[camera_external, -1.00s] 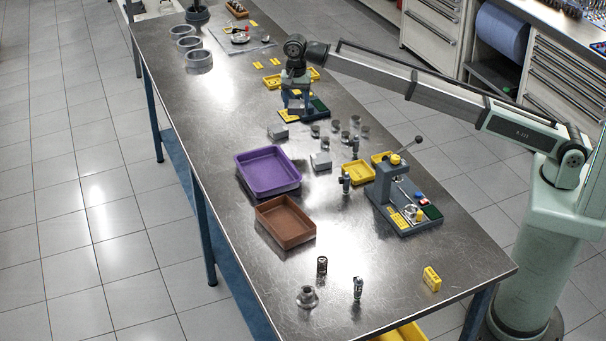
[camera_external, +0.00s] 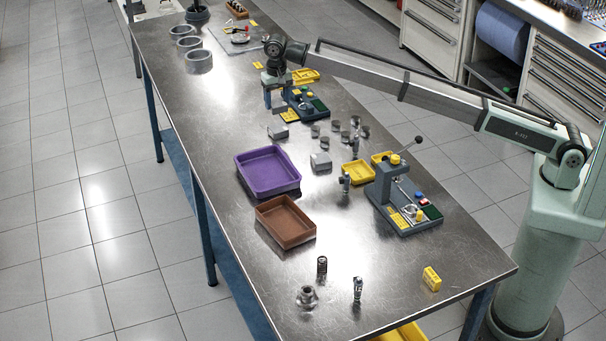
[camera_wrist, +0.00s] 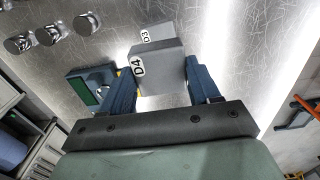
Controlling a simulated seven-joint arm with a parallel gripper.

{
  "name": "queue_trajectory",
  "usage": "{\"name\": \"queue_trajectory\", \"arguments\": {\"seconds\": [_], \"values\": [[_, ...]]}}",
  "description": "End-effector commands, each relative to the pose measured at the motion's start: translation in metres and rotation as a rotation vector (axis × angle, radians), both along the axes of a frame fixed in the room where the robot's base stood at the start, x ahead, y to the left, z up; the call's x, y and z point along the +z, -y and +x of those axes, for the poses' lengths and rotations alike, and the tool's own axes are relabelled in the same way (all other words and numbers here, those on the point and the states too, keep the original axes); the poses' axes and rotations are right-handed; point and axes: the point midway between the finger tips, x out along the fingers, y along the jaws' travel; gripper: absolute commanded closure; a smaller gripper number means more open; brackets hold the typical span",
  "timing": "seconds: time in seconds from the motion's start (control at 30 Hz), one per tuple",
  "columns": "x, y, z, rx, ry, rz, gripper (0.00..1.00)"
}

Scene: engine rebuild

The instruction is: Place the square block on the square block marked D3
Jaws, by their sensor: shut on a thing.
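My gripper (camera_wrist: 162,76) is shut on a grey square block marked D4 (camera_wrist: 170,62), which sits between its two blue fingers in the wrist view. Another grey block, marked D3 (camera_wrist: 158,32), shows just past the held block and is partly covered by it. I cannot tell from the wrist view how large the gap between them is. In the external view my gripper (camera_external: 277,94) hangs above the far half of the table, just beyond a grey block (camera_external: 278,131) on the tabletop. The held block is hard to make out there.
A blue-grey fixture (camera_external: 306,105) stands close to the right of my gripper. Several small metal cups (camera_external: 336,125) and another grey block (camera_external: 320,162) lie nearer the camera.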

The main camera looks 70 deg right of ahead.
Motion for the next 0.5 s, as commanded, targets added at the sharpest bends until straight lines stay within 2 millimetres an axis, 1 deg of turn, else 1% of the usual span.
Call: {"name": "queue_trajectory", "arguments": {"seconds": [0.03,0.1,0.2,0.37,0.5], "values": [[-0.010,0.000,-0.001,0.000,-0.001,0.000,0.80],[-0.020,0.000,-0.001,-0.001,-0.001,0.000,0.80],[-0.031,0.000,0.000,-0.001,0.000,0.000,0.80],[-0.042,0.000,-0.001,-0.002,-0.001,-0.001,0.80],[-0.059,0.000,-0.001,-0.002,0.000,0.000,0.80]]}}
